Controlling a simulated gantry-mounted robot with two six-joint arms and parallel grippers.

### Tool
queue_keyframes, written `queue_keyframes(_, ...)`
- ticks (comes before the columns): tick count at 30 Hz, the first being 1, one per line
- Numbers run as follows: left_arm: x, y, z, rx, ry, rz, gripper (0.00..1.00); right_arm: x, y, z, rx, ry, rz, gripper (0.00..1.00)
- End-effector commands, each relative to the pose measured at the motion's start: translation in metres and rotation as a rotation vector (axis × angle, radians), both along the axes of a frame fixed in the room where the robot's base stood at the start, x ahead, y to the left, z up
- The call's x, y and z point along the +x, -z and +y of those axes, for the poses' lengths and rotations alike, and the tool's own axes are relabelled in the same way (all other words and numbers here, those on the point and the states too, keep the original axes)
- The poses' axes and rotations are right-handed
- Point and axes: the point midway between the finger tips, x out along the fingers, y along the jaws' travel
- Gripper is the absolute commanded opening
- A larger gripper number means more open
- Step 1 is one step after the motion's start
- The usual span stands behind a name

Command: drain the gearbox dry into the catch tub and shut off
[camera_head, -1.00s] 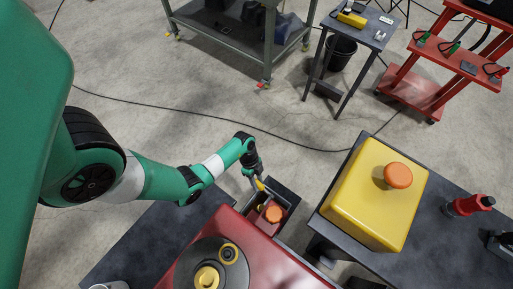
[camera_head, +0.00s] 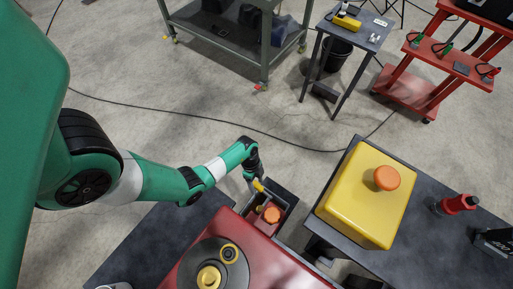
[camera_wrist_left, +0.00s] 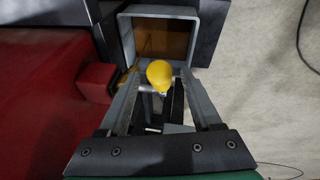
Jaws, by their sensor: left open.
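The red gearbox (camera_head: 265,265) sits at the bottom of the head view, and its red side (camera_wrist_left: 45,100) shows at left in the left wrist view. A yellow knob-like handle (camera_wrist_left: 159,74) is on its drain side; its yellow also shows in the head view (camera_head: 258,185). My left gripper (camera_wrist_left: 160,90) is open, with a finger on either side of the handle; I cannot tell if they touch it. The grey catch tub (camera_wrist_left: 195,40) lies just beyond, with amber-brown colour inside. Any stream is hard to make out. My right gripper is not in view.
A yellow box with an orange knob (camera_head: 350,215) and a red bottle (camera_head: 458,204) stand on the dark table at right.

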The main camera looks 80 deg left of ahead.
Motion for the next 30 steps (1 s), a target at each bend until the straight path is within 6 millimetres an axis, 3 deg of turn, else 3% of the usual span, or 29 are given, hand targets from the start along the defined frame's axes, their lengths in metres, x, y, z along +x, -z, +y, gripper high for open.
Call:
queue_keyframes(9, -0.005, -0.070, 0.020, 0.003, -0.002, -0.004, 0.66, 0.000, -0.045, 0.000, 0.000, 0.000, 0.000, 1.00)
queue_keyframes(15, -0.008, -0.102, 0.031, 0.001, -0.001, -0.001, 0.66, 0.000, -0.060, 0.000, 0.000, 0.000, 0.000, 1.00)
queue_keyframes(27, -0.009, -0.107, 0.034, 0.001, 0.001, -0.001, 0.66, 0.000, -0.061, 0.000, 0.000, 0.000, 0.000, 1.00)
queue_keyframes(30, -0.001, -0.106, 0.040, 0.030, 0.000, -0.040, 0.66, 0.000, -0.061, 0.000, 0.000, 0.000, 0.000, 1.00)
